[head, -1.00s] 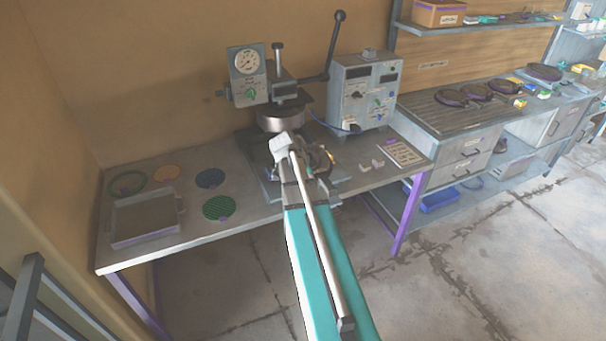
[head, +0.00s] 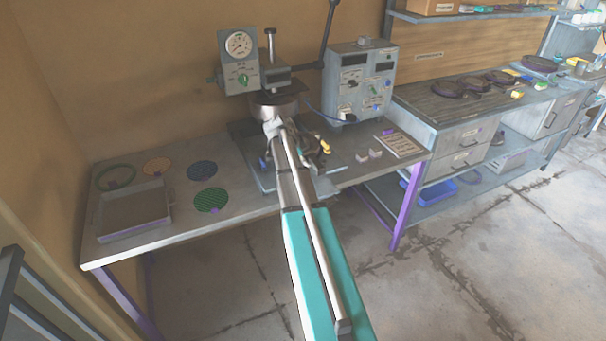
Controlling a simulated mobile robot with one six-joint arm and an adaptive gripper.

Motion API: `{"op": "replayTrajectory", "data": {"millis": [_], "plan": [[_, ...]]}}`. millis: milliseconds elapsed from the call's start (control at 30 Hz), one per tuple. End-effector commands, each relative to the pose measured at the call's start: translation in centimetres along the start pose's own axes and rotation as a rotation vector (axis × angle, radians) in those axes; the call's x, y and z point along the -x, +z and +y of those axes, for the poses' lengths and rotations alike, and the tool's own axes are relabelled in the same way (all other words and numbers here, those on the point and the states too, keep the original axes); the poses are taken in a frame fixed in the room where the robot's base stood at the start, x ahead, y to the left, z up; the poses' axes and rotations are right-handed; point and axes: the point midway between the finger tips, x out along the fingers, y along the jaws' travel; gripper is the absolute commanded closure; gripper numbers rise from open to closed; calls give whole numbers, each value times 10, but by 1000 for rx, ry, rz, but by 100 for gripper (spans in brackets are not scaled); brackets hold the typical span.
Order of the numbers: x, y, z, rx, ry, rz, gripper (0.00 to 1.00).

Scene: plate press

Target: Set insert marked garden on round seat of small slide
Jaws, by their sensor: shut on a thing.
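My gripper (head: 309,151) is at the far end of my arm, low in front of the press (head: 240,62). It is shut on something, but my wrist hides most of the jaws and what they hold. The small slide and its round seat are not clearly visible; the area under the press's round metal head (head: 275,104) is largely covered by my arm. Several round inserts lie on the bench at left: a green ring (head: 97,180), an orange disc (head: 157,166), a blue disc (head: 201,170) and a green disc (head: 211,199). Their markings are too small to read.
A shallow grey tray (head: 171,219) stands at the bench's left front. A control box (head: 360,85) stands right of the press. Small light pieces (head: 368,156) and a labelled board (head: 399,144) lie at right. Bare bench shows between the discs and press.

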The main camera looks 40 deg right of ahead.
Motion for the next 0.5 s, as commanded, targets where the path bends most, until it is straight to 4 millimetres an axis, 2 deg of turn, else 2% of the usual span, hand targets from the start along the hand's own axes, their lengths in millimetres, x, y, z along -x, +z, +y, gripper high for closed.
{"op": "replayTrajectory", "data": {"millis": [33,200,500], "plan": [[-9,4,-5,-1,-2,1,100],[-18,8,-11,-1,-2,1,100],[-19,8,-13,-1,-2,1,100]]}}
